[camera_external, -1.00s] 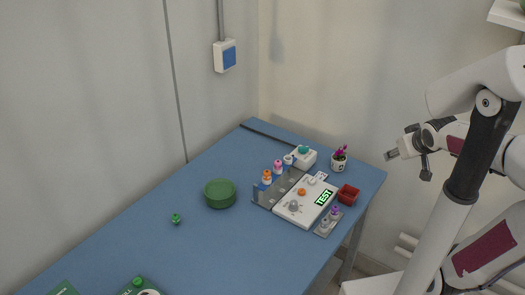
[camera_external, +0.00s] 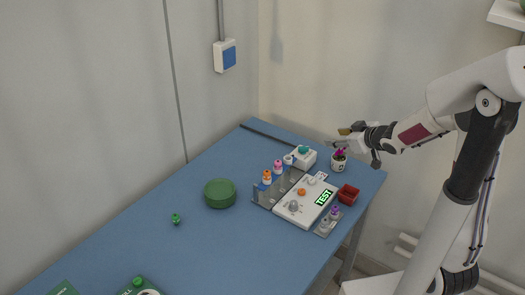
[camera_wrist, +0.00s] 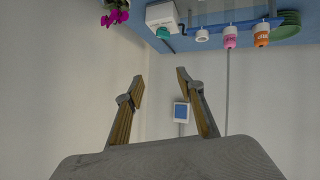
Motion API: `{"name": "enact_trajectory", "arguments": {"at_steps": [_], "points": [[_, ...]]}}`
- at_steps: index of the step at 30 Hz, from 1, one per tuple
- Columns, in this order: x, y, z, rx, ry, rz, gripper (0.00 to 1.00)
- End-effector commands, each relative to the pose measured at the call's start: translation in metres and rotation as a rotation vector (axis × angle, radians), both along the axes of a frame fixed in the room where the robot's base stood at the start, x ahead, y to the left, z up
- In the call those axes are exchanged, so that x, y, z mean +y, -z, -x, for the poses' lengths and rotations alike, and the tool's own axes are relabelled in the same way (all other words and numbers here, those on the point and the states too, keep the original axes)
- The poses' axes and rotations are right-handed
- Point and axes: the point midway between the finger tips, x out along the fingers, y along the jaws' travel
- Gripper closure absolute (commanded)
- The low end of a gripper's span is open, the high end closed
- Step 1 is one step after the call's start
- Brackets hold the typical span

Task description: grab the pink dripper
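The pink dripper (camera_external: 278,165) stands upright in the grey rack (camera_external: 263,193) on the blue table, between an orange dripper (camera_external: 267,175) and a white one (camera_external: 288,160). In the wrist view the pink dripper (camera_wrist: 231,38) hangs near the top, right of centre, as the picture is upside down. My gripper (camera_external: 345,138) is above the table's far right corner, over the potted flower and to the right of the pink dripper. In the wrist view my gripper (camera_wrist: 160,78) has its fingers apart with nothing between them.
A white box with a teal knob (camera_external: 304,157), a potted magenta flower (camera_external: 339,160), a white TEST panel (camera_external: 291,213), a red box (camera_external: 348,194) and purple-topped drippers (camera_external: 335,212) crowd around the rack. A green dish (camera_external: 220,194) stands left. The table's left part is mostly clear.

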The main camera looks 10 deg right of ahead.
Motion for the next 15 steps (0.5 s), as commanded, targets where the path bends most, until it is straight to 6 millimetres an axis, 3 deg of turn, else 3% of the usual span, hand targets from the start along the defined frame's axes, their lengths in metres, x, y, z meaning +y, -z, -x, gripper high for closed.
{"name": "enact_trajectory", "arguments": {"at_steps": [7,15], "points": [[0.051,0.033,-0.010,-0.014,-0.164,-0.079,0.62],[0.104,0.066,-0.003,-0.007,-0.340,-0.196,0.62]]}}
